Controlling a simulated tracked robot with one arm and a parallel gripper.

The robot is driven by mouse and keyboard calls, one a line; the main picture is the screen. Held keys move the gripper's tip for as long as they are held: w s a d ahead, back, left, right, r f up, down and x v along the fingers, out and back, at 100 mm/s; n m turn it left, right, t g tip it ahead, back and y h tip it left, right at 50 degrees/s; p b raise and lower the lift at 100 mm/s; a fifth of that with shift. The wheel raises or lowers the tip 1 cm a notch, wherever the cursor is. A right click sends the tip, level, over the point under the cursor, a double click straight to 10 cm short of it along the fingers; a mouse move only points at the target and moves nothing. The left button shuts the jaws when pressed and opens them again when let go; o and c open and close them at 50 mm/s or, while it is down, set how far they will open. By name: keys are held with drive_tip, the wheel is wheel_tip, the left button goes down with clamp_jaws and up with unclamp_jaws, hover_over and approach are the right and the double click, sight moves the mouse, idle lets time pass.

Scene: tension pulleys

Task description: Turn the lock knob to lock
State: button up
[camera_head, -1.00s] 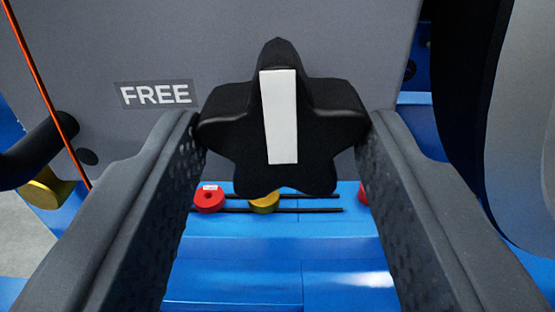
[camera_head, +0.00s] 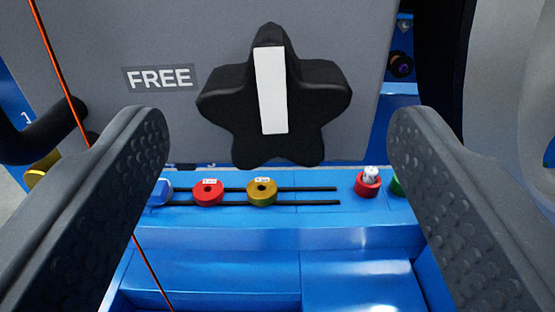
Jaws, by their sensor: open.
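The black star-shaped lock knob (camera_head: 307,103) is on the grey panel (camera_head: 190,35), in the upper middle of the view. A white bar (camera_head: 271,90) on its face stands nearly upright, its top leaning slightly left. A "FREE" label (camera_head: 160,78) is on the panel to the left of the knob. No other label shows; part of the panel behind the knob is hidden. My gripper (camera_head: 272,135) is wide open and empty. Its fingers are on either side of the knob in the picture, with clear gaps on both sides.
Below the panel a blue shelf (camera_head: 250,240) carries a red disc (camera_head: 208,192) and a yellow disc (camera_head: 262,191) by dark rails, and a red piece (camera_head: 368,183) at right. An orange cord (camera_head: 55,65) runs at left. A large dark and grey body (camera_head: 510,90) fills the right side.

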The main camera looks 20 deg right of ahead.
drive_tip(key=v, duration=1.2)
drive_tip(key=shift+s+p, duration=0.25)
drive_tip(key=shift+p, duration=0.2)
drive_tip(key=shift+a, duration=0.1)
drive_tip(key=s+a+r+n+y, duration=0.15)
drive_tip(key=a+r, duration=0.35)
drive_tip(key=r, duration=0.6)
drive_tip(key=s+a+r+n+y, duration=0.15)
drive_tip(key=a+r, duration=0.45)
drive_tip(key=r, duration=0.6)
drive_tip(key=s+a+r+g+y, duration=0.1)
drive_tip(key=s+a+r, duration=0.3)
drive_tip(key=s+r, duration=0.4)
drive_tip(key=s+a+r+g+y, duration=0.1)
drive_tip(key=s+a+r, duration=0.4)
drive_tip(key=s+r, duration=0.3)
drive_tip(key=shift+f+v, duration=0.25)
drive_tip(key=shift+v, duration=0.75)
